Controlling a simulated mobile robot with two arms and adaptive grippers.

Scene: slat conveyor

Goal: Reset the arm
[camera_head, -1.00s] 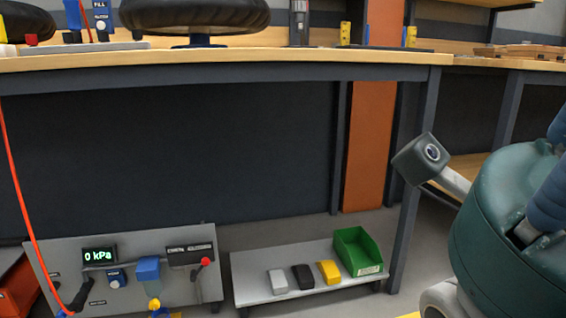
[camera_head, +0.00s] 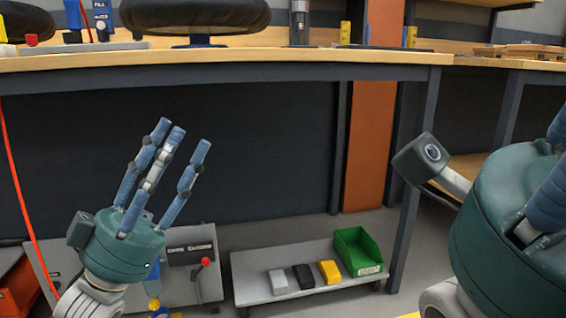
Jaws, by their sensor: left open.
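My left gripper (camera_head: 181,142) is at the left, a teal hand with blue-grey fingers pointing up. The fingers are spread and straight, with nothing between them. It is in front of the dark space below the workbench and covers part of the grey control panel. My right gripper (camera_head: 545,200) is large and close at the right edge. Its teal body and parts of blue fingers show, but the fingertips are cut off by the frame, so its opening does not show.
A workbench (camera_head: 250,65) with a dark round cushion-like object (camera_head: 195,15) spans the back. A low grey shelf (camera_head: 255,262) holds a green bin (camera_head: 358,250) and grey, black and yellow blocks. An orange post (camera_head: 370,140) stands behind. A red hose (camera_head: 15,170) hangs at left.

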